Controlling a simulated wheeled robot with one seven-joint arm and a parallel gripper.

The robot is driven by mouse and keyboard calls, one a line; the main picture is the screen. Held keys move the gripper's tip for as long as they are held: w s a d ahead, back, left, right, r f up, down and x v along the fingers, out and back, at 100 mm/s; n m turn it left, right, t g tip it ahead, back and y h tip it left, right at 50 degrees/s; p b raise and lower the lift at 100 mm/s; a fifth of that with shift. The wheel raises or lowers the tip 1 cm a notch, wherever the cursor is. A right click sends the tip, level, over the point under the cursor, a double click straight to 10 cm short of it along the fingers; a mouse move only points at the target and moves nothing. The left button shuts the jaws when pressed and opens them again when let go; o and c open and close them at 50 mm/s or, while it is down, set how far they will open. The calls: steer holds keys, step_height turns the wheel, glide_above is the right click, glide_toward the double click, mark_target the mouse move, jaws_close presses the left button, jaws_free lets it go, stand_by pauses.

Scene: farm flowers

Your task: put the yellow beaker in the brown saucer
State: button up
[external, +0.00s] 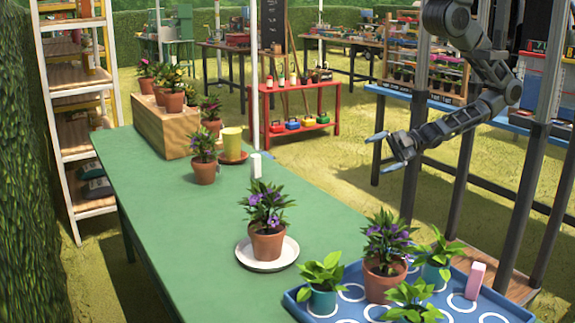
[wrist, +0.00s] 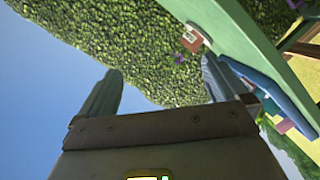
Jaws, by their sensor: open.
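The yellow beaker (external: 232,142) stands upright at the far part of the green table. The brown saucer (external: 232,161) shows around its base, and the beaker appears to stand in it. My gripper (external: 385,150) is open and empty, in the air to the right of the table, well apart from the beaker. In the wrist view my gripper (wrist: 160,88) has its two fingers apart, with only hedge and sky between them. The beaker and saucer cannot be made out in the wrist view.
A potted plant (external: 204,160) stands close left of the beaker, a small white object (external: 256,165) close right. A wooden box (external: 165,128) is behind. Nearer are a plant on a white saucer (external: 292,251) and a blue tray (external: 345,309) with plants. The table's left middle (external: 180,220) is clear.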

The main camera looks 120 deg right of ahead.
steer(key=s+a+r+m+g+y, duration=0.1)
steer(key=s+a+r+m+y, duration=0.1)
steer(key=s+a+r+m, duration=0.2)
steer(key=shift+s+a+r+m+y, duration=0.3)
steer(key=shift+s+r+m, duration=1.3)
steer(key=shift+s+m, duration=0.45)
